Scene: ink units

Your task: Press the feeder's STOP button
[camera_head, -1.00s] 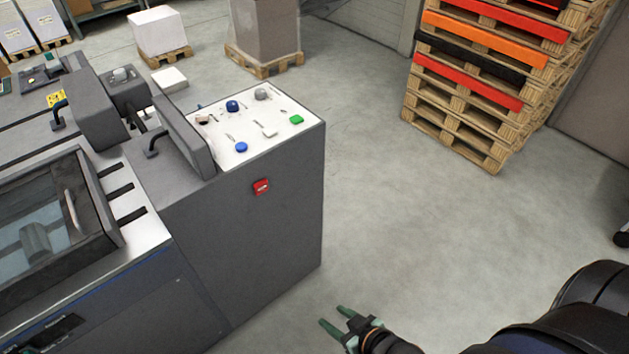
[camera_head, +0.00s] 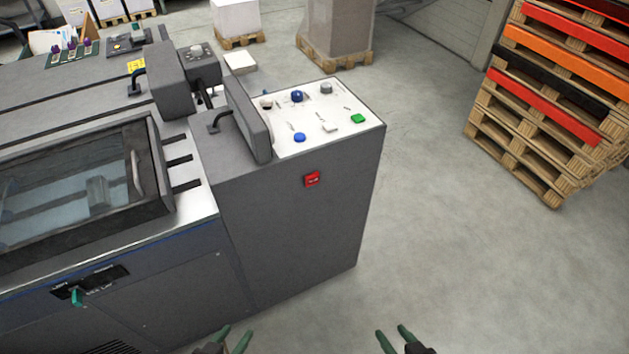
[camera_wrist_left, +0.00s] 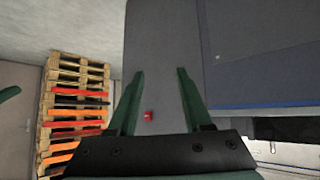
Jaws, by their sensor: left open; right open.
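The feeder is a dark grey cabinet (camera_head: 330,235) with a white control top (camera_head: 285,145), in the middle of the head view. My right gripper (camera_head: 392,335) is open and empty, further right.
The control top carries blue knobs, a green button (camera_head: 358,118) and grey ones. A machine with a glazed cover (camera_head: 90,190) adjoins on the left. A pallet stack (camera_head: 545,120) stands at the right. The floor (camera_head: 470,270) right of the cabinet is clear.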

